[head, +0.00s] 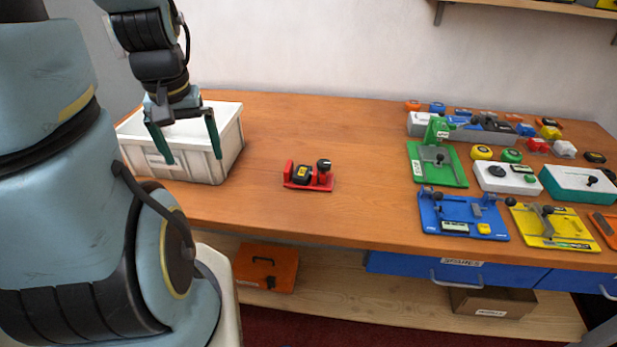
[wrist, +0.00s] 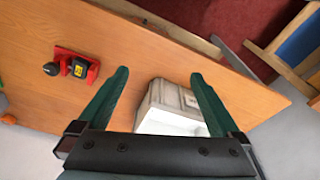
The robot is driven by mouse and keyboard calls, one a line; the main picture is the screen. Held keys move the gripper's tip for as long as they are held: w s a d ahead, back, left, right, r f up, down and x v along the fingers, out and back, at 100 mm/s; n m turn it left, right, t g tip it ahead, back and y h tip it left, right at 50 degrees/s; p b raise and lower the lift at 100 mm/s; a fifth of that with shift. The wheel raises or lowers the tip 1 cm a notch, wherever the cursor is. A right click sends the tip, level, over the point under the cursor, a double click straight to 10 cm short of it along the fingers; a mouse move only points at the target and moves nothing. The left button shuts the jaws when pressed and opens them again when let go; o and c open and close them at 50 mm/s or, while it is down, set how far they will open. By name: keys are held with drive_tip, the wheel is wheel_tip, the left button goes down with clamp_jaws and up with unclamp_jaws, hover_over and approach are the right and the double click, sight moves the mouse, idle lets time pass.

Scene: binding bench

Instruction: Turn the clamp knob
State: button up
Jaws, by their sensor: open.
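A small red clamp (head: 308,186) sits alone on the middle of the wooden bench. It has a black round knob (head: 324,164) at its right end, and a black block with a yellow label (head: 302,174) sits between its red jaws. In the wrist view the red clamp (wrist: 91,74) and its black knob (wrist: 51,69) show at the upper left, outside the fingers. My gripper (head: 194,160) is open and empty, pointing down over the white bin, left of the clamp and apart from it. Its green fingers (wrist: 159,74) frame part of the bin in the wrist view.
The white bin (head: 232,147) stands at the bench's left. Green (head: 420,170), blue (head: 432,222) and yellow (head: 538,236) fixture plates and several small blocks crowd the right side. The bench around the red clamp is clear. An orange box (head: 264,268) is on the lower shelf.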

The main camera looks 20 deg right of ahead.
drive_tip(key=shift+w+d, duration=0.1)
drive_tip(key=shift+d, duration=0.05)
drive_tip(key=shift+c, duration=0.8)
drive_tip(key=w+d+f+n+b, duration=0.1)
drive_tip(key=d+n, duration=0.1)
drive_tip(key=d, duration=0.1)
drive_tip(key=w+d+n+h+b, duration=0.1)
drive_tip(key=w+d+n+b, duration=0.1)
drive_tip(key=n, duration=0.1)
drive_tip(key=w+d+f+n+b, duration=0.1)
drive_tip(key=d+n+b, duration=0.1)
drive_tip(key=d+n, duration=0.1)
drive_tip(key=shift+w+d+f+g+h, duration=0.2)
drive_tip(key=shift+d+f+g+h, duration=0.1)
drive_tip(key=shift+f, duration=0.05)
drive_tip(key=shift+c, duration=0.9)
drive_tip(key=n+g+h+b, duration=0.1)
drive_tip(key=n+h+b, duration=0.25)
drive_tip(key=n, duration=0.75)
approach(323, 163)
drive_tip(key=shift+y, duration=0.35)
drive_tip(key=x, duration=0.8)
drive_tip(key=shift+d, duration=0.35)
drive_tip(key=shift+w, duration=0.1)
clamp_jaws()
